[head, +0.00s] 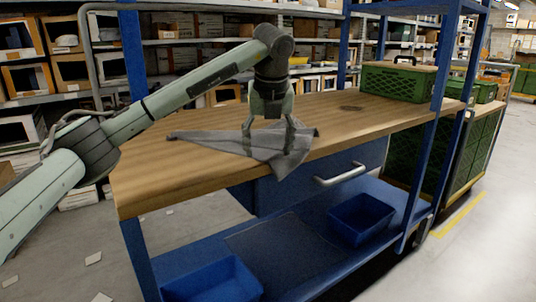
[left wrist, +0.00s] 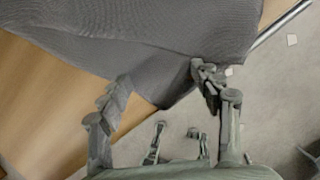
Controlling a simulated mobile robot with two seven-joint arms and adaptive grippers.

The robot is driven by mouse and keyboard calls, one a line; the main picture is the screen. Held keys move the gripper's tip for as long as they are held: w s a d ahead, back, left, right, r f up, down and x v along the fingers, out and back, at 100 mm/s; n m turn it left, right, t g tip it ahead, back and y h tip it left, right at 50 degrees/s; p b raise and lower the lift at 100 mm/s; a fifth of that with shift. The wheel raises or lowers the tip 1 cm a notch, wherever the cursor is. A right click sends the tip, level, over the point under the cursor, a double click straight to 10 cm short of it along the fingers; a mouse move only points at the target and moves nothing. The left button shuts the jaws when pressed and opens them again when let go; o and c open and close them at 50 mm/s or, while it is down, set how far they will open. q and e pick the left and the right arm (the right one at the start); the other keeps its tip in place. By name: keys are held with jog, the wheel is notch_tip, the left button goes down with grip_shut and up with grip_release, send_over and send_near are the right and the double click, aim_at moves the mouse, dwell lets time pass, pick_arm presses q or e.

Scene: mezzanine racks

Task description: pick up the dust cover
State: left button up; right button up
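The dust cover (head: 282,147) is a grey cloth lying spread and creased on the wooden bench top (head: 150,183), near its front edge. One flat end stretches left along the bench. My left gripper (head: 268,130) points down over the cloth with its two fingers spread apart. In the left wrist view, the cloth (left wrist: 150,40) fills the upper part, and the open fingertips (left wrist: 165,82) are at its lower edge, one on each side of a hanging corner. I cannot tell whether they touch it. My right gripper is not in view.
A green crate (head: 398,82) stands at the back right of the bench. Blue uprights (head: 440,80) rise along the bench's right side. Below are a drawer with a metal handle (head: 340,174) and blue bins (head: 362,218) on a lower shelf. The left bench top is clear.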

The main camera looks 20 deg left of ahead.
pick_arm(q)
jog(key=shift+s+d+f, duration=0.1)
jog(key=shift+d+f, duration=0.05)
jog(key=shift+f, duration=0.3)
grip_shut()
dwell(0.3)
notch_tip(320, 180, up, 12)
jog(key=p, duration=0.6)
jog(key=shift+r, duration=0.2)
